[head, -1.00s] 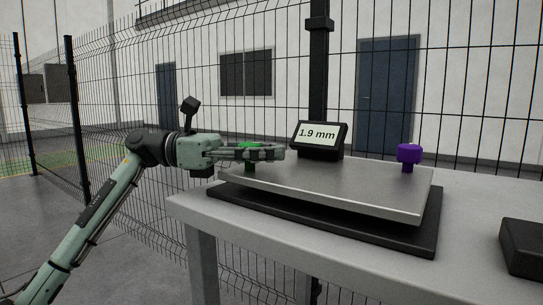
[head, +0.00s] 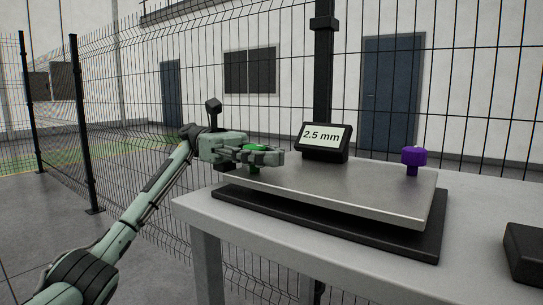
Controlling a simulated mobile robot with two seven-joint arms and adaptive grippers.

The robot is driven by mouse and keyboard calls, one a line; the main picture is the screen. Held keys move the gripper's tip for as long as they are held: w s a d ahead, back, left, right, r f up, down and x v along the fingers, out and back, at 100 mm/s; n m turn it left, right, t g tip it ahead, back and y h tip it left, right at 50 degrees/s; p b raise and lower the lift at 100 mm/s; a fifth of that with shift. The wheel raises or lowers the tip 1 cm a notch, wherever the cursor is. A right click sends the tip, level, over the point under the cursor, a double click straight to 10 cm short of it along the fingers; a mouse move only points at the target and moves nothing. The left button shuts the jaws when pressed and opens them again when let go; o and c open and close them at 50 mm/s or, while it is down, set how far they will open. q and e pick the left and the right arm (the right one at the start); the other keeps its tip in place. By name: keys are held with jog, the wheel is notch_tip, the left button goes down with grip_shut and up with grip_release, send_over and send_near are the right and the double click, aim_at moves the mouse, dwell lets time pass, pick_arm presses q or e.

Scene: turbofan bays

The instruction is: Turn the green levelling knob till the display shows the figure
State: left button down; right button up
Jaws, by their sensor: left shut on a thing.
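The green levelling knob (head: 254,169) stands at the left corner of a grey metal plate (head: 350,190). My left gripper (head: 268,157) is shut on this knob, and its fingers hide part of it. The display (head: 324,137) stands behind the plate on a dark housing and reads 2.5 mm. A purple knob (head: 413,157) stands upright at the plate's back right, apart from the gripper. My right gripper is not in view.
The plate sits above a black base (head: 320,220) on a light grey table (head: 200,207). A black block (head: 525,250) lies at the table's right. A wire fence with a dark post (head: 323,70) runs behind. Bare table shows right of the base.

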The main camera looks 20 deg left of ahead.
pick_arm(q)
jog(key=shift+f, duration=0.1)
dwell(0.3)
jog(key=c, duration=1.1)
grip_release()
notch_tip(320, 180, up, 10)
